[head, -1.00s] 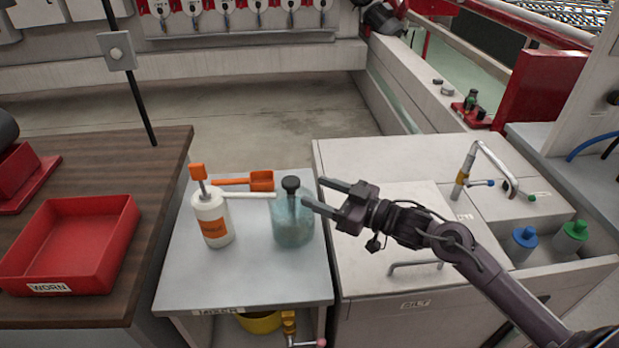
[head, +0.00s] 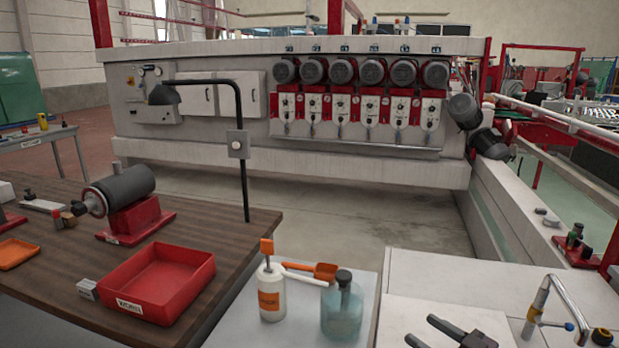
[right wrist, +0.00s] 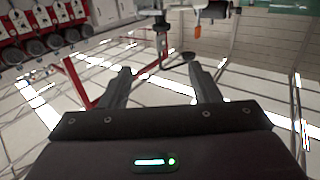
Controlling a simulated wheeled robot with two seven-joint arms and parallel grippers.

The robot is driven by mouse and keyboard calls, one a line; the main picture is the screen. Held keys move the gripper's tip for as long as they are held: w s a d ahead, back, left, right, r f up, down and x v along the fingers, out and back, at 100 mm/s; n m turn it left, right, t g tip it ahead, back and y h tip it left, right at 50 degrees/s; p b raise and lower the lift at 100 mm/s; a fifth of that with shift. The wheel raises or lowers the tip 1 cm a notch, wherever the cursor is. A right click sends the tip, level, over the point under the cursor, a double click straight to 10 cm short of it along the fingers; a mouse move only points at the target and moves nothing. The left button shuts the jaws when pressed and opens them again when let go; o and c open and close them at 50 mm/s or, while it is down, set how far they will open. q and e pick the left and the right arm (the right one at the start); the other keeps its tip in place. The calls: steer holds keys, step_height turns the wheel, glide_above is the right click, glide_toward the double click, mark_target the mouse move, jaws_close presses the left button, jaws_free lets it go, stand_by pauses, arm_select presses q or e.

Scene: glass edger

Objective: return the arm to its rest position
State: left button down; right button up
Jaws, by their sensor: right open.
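My right gripper (head: 442,333) shows at the bottom edge of the head view, right of the glass bottle, with its fingers apart. In the right wrist view its two fingers (right wrist: 160,85) stand wide apart with nothing between them. Most of the right arm is below the head view's frame. My left gripper is not in view.
A blue-green glass bottle (head: 342,308), a white pump bottle (head: 271,290) and an orange scoop (head: 325,271) are on the grey side table (head: 235,318). A red tray (head: 160,283) sits on the wooden bench. A metal tap (head: 540,305) stands at right.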

steer(key=s+a+f+m+g+h, duration=0.25)
steer(key=s+f+m+h, duration=0.3)
steer(key=f+h, duration=0.4)
steer(key=s+f+g+h, duration=0.15)
steer(key=s+g, duration=0.25)
steer(key=s, duration=0.4)
steer(key=s+f+g, duration=0.3)
steer(key=s+g, duration=0.1)
steer(key=s, duration=0.4)
steer(key=s+f+g, duration=0.1)
steer(key=s+f, duration=0.1)
steer(key=f, duration=1.4)
steer(key=s+f+g, duration=0.1)
steer(key=s+f, duration=0.1)
steer(key=f, duration=1.4)
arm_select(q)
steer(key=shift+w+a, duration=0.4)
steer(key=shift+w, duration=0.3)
arm_select(e)
steer(key=s+d+f, duration=0.2)
steer(key=s+f, duration=1.3)
steer(key=s, duration=0.3)
steer(key=shift+d+f+g, duration=0.25)
steer(key=shift+d+g, duration=0.1)
steer(key=shift+d, duration=0.05)
